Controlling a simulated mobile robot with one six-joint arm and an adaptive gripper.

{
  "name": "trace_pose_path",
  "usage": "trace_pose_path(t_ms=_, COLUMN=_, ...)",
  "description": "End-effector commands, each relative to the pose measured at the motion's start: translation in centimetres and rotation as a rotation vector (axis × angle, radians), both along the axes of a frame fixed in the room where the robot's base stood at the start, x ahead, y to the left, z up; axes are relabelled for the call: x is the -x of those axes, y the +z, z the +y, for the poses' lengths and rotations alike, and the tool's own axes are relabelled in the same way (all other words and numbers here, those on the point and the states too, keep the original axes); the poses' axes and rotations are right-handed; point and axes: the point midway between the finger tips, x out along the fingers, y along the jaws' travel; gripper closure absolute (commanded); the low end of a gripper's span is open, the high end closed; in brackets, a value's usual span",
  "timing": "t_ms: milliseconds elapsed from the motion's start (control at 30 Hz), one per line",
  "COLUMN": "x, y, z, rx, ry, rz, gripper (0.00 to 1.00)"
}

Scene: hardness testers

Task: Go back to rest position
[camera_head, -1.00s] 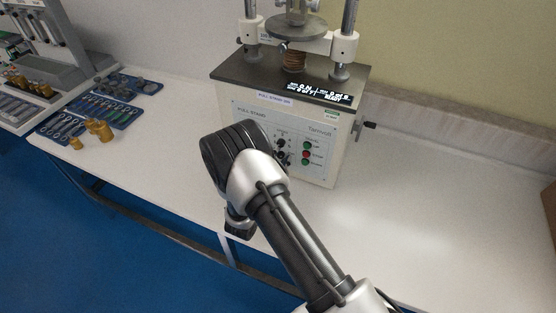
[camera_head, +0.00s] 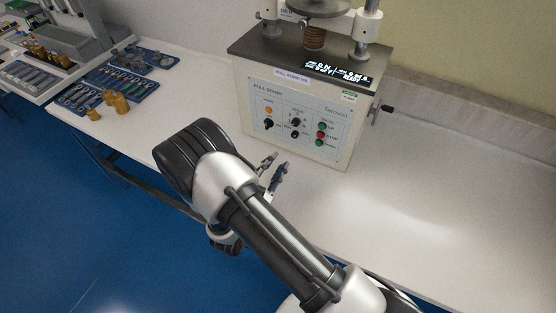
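My gripper (camera_head: 275,164) shows just past my forearm, in front of the pull-stand machine. Its two dark fingers are spread apart with nothing visible between them. It is over the white bench top, apart from the machine. The pull-stand machine (camera_head: 262,88) is a cream box with a dark top, a lit display (camera_head: 338,72) and a front panel of knobs and green and red buttons. The orange lamp (camera_head: 269,110) on the panel looks lit. My arm reaches up from the lower right, and its links hide part of the bench edge.
The white bench (camera_head: 450,190) is clear to the right of the machine. Blue trays (camera_head: 85,97) with small parts lie at the left, with brass weights (camera_head: 115,102) beside them. Another tester (camera_head: 75,40) stands at the far left. Blue floor (camera_head: 60,220) is open in front of the bench.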

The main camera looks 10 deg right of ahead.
Motion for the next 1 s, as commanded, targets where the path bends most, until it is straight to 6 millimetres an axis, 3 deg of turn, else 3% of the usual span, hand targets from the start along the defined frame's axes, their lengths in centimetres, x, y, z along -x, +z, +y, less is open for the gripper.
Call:
trace_pose_path(t_ms=433, x=0.0, y=0.0, z=0.0, rx=0.000, ry=0.000, rz=0.000, gripper=0.72)
trace_pose_path(t_ms=533, x=-0.1, y=0.8, z=-0.5, rx=-0.007, ry=-0.026, rz=-0.006, gripper=0.72)
trace_pose_path(t_ms=667, x=0.1, y=4.3, z=-3.1, rx=-0.047, ry=-0.155, rz=-0.024, gripper=0.72)
trace_pose_path(t_ms=767, x=1.3, y=8.4, z=-6.6, rx=-0.111, ry=-0.325, rz=-0.040, gripper=0.72)
trace_pose_path(t_ms=900, x=4.9, y=13.4, z=-11.3, rx=-0.246, ry=-0.576, rz=-0.048, gripper=0.72)
trace_pose_path(t_ms=1000, x=8.1, y=16.0, z=-13.8, rx=-0.368, ry=-0.738, rz=-0.050, gripper=0.72)
